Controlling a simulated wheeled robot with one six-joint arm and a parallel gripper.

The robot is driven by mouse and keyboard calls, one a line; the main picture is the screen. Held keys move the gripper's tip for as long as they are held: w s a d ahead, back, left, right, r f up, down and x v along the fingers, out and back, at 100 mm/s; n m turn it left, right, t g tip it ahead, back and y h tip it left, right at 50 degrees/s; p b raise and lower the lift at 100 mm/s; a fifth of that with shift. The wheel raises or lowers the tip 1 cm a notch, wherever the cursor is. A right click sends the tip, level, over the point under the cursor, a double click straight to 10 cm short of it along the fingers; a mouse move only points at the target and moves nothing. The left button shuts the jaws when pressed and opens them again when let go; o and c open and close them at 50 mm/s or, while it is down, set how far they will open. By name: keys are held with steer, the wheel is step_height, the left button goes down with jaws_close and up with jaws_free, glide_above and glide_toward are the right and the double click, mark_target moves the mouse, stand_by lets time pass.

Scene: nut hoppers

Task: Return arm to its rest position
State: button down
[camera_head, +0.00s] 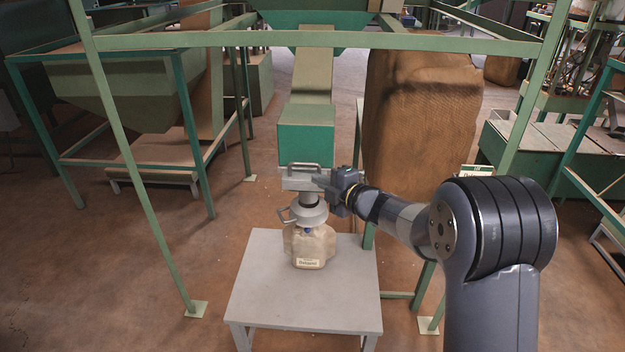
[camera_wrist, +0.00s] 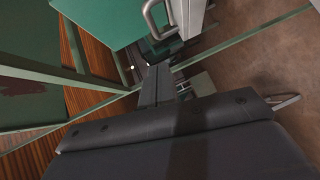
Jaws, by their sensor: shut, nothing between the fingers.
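My gripper (camera_head: 322,182) is shut and extends left from the wrist. In the head view it is close beside the metal chute outlet with its handle (camera_head: 297,178), under the green hopper. I cannot tell whether it touches the outlet. In the wrist view the shut gripper fingers (camera_wrist: 156,86) point toward the outlet, whose metal handle (camera_wrist: 152,17) shows at the top. Below the outlet, a tan sack with a label (camera_head: 309,245) stands upright on the grey table, under a metal collar (camera_head: 308,213).
The grey table (camera_head: 260,300) stands inside a green metal frame (camera_head: 330,40). The green hopper chute (camera_head: 306,134) hangs above the outlet. A large brown sack (camera_head: 420,120) stands behind my arm. Green benches stand at the right (camera_head: 545,140). The floor at left front is clear.

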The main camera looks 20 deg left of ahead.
steer(key=v, duration=0.5)
steer(key=shift+s+d+r+b, duration=0.1)
steer(key=shift+s+d+b, duration=0.15)
steer(key=shift+b, duration=0.1)
steer(key=shift+a, duration=0.1)
steer(key=p, duration=0.2)
glide_toward(300, 164)
steer(key=a, duration=0.3)
steer(key=shift+w+a+f+p, duration=0.25)
steer(key=shift+w+a, duration=0.15)
steer(key=shift+w, duration=0.15)
steer(key=shift+w+a+f+p, duration=0.2)
steer(key=shift+w+a, duration=0.25)
steer(key=shift+w, duration=0.15)
steer(key=shift+w+a, duration=0.1)
steer(key=shift+w, duration=0.25)
